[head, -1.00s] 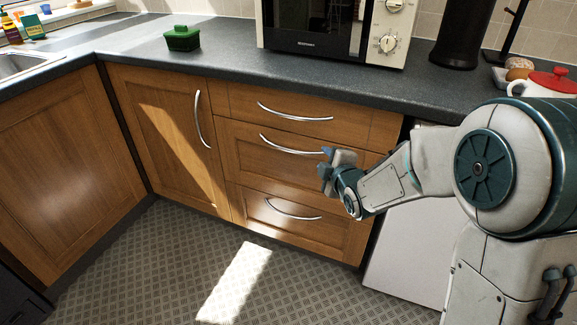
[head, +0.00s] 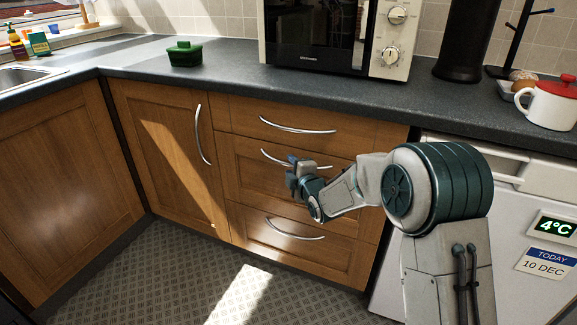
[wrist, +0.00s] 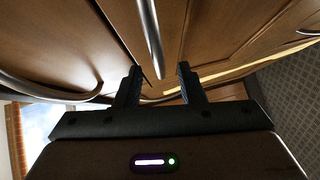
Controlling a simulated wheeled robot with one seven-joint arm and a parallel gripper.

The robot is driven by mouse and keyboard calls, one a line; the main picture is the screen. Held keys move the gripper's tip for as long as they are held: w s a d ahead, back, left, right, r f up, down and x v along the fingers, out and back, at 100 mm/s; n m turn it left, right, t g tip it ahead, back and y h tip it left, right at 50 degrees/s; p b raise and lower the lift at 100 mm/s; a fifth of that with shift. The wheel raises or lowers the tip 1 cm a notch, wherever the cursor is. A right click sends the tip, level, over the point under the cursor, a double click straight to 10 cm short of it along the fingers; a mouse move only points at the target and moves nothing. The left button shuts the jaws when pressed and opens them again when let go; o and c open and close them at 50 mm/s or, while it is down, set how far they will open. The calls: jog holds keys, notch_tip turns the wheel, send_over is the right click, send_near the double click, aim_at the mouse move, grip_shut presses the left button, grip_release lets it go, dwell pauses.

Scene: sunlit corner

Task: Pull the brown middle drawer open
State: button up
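The brown middle drawer (head: 245,172) sits flush in the wooden cabinet, between a top and a bottom drawer. Its curved silver handle (head: 268,157) is partly hidden behind my gripper (head: 294,168), which is in front of the drawer near the handle's middle. In the wrist view, the two dark fingers of my gripper (wrist: 159,70) are apart. A silver handle bar (wrist: 152,40) runs down toward the gap between the fingertips. I cannot tell whether the fingers touch it.
The top drawer handle (head: 298,126) and bottom drawer handle (head: 294,232) curve above and below. A cupboard door (head: 150,125) is to the left, and a white appliance (head: 500,240) to the right. The patterned floor (head: 180,265) in front is clear.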

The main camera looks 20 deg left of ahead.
aim_at(289, 164)
jog(key=shift+x, duration=1.65)
grip_shut()
